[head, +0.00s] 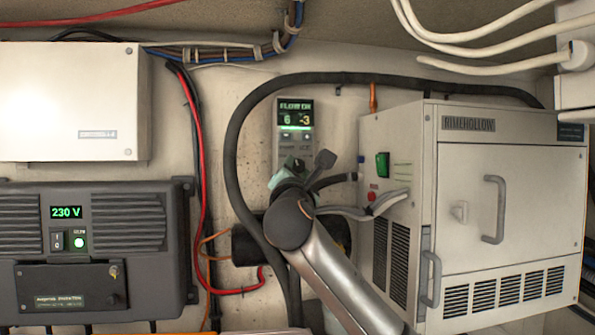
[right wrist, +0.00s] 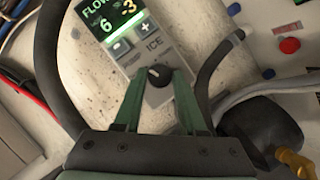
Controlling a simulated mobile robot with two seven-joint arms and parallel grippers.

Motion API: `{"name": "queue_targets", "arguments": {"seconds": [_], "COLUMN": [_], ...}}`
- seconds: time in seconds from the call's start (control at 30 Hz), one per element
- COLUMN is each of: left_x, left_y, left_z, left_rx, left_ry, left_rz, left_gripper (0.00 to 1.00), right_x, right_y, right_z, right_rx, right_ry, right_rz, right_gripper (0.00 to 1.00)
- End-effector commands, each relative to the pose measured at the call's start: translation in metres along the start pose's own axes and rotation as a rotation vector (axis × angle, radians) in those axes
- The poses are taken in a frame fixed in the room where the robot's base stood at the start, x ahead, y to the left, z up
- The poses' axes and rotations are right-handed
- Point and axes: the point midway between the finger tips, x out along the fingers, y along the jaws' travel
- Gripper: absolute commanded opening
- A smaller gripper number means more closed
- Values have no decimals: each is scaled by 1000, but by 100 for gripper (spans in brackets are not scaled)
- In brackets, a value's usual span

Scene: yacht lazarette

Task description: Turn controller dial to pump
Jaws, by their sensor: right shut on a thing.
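The controller (head: 280,135) is a slim grey panel on the back wall, with a lit green display reading 6 and -3. Its dial (right wrist: 159,75) is a small black knob below the buttons in the right wrist view. Lettering that looks like PUMP lies left of the dial, and ICE above it. My right gripper (right wrist: 158,80) is shut on the dial, one green finger on each side. A small pale mark shows on the dial; its exact setting is hard to read. In the head view my right gripper (head: 293,168) covers the panel's lower part. My left gripper is not in view.
A thick black hose (head: 236,130) arches around the controller. A white cabinet (head: 510,180) with handles stands to the right, with a green switch (head: 382,165) and a red button on its side. A black 230 V unit (head: 130,225) and red cables are at left.

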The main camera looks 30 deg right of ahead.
Motion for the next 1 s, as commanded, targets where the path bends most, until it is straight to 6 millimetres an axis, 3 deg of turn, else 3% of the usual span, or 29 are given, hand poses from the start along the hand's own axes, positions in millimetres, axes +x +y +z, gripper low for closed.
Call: {"name": "queue_targets", "arguments": {"seconds": [0.47,0.5,0.73,1.0], "left_x": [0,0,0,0], "left_y": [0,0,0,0], "left_z": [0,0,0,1], "left_rx": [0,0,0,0], "left_ry": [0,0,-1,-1], "left_rz": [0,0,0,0], "left_gripper": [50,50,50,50], "right_x": [0,0,0,-1], "right_y": [0,0,0,0], "right_z": [-1,-1,0,0], "right_rx": [12,12,11,11], "right_ry": [2,2,1,0], "right_rz": [-6,-6,-5,-4], "right_gripper": [0,45,70,70]}}
